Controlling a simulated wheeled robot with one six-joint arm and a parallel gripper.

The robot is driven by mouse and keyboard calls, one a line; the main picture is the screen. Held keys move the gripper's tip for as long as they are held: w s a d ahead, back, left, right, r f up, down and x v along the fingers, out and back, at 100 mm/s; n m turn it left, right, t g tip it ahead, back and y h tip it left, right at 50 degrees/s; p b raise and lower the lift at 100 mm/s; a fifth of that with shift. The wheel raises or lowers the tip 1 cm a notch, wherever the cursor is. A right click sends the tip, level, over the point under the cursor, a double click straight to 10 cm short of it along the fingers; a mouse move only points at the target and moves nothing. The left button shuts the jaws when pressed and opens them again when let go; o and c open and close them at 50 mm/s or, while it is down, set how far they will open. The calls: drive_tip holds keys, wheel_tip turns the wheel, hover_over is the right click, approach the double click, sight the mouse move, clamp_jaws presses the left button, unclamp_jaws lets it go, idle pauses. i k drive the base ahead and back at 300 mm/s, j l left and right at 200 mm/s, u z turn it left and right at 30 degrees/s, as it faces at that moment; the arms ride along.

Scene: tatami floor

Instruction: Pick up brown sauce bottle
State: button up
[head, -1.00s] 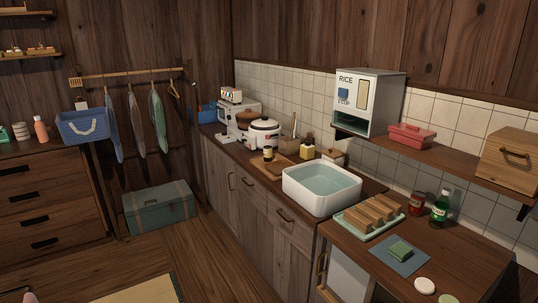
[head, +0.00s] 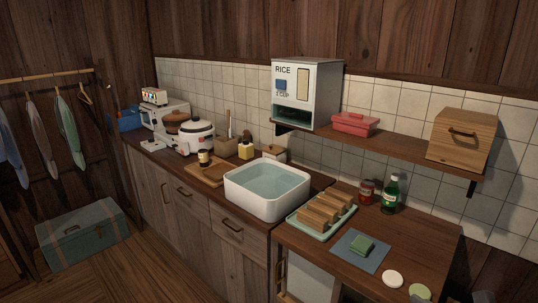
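A rice dispenser (head: 322,90), a red box (head: 350,124) and a wooden box (head: 462,138) stand on a shelf above the counter.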

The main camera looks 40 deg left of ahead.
sight(203, 152)
drive_tip(key=i+j, duration=0.1)
drive_tip(key=j, duration=0.5)
drive_tip(key=i+j, duration=0.15)
drive_tip(key=j, duration=0.5)
drive_tip(key=i+j, duration=0.1)
drive_tip(key=j, duration=0.5)
drive_tip(key=i+j, duration=0.1)
drive_tip(key=j, duration=0.5)
drive_tip(key=i+j+u, duration=0.1)
drive_tip(key=j, duration=0.55)
drive_tip(key=i+j, duration=0.15)
drive_tip(key=j, duration=0.45)
drive_tip(key=i+j, duration=0.15)
drive_tip(key=j, duration=0.45)
drive_tip(key=i+j, duration=0.1)
drive_tip(key=j, duration=0.5)
